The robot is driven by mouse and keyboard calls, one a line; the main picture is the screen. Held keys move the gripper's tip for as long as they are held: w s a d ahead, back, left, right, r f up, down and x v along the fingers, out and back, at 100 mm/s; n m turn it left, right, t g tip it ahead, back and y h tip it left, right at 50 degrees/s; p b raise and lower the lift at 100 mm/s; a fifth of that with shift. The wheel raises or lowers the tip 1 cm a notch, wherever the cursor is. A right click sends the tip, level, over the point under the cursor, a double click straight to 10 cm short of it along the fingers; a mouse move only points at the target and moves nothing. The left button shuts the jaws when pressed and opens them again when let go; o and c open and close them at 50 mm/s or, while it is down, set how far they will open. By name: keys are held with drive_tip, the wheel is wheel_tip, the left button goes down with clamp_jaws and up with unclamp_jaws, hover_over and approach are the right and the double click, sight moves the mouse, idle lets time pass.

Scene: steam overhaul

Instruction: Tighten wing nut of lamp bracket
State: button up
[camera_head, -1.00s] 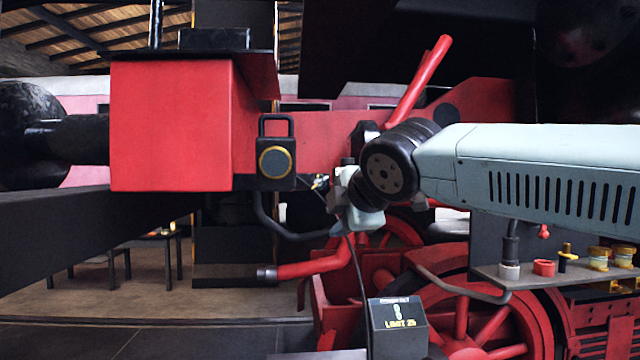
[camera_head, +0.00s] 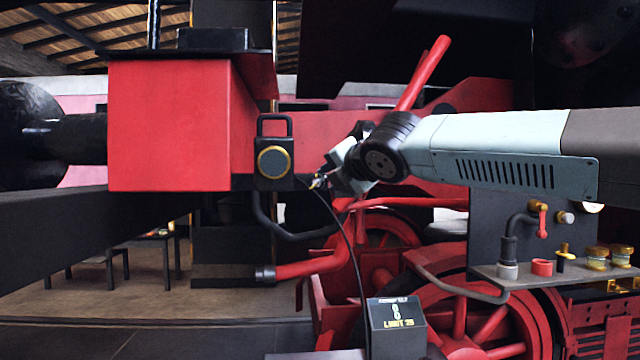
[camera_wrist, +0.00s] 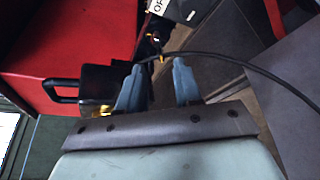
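The dark lamp (camera_head: 274,163) with a brass-rimmed lens and a loop handle is mounted at the right front corner of the red beam. A small brass-coloured piece, seemingly the wing nut (camera_head: 317,182), shows just right of the lamp. In the wrist view small yellow parts (camera_wrist: 154,38) show just beyond my fingertips. My gripper (camera_head: 324,181) points left toward the lamp's right side. In the wrist view its two blue-grey fingers (camera_wrist: 158,66) are apart, with a gap between them. I cannot tell whether they touch the nut. The bracket is mostly hidden.
A black cable (camera_head: 350,235) hangs from near the fingertips to a display box (camera_head: 396,326) reading "LIMIT 25". The red beam (camera_head: 170,125) stands left. A shelf (camera_head: 520,278) with a red-handled valve and several small pots is at right. Red pipes and wheels lie below my arm.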

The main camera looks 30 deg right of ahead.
sight(319, 183)
drive_tip(key=shift+x, duration=3.55)
clamp_jaws()
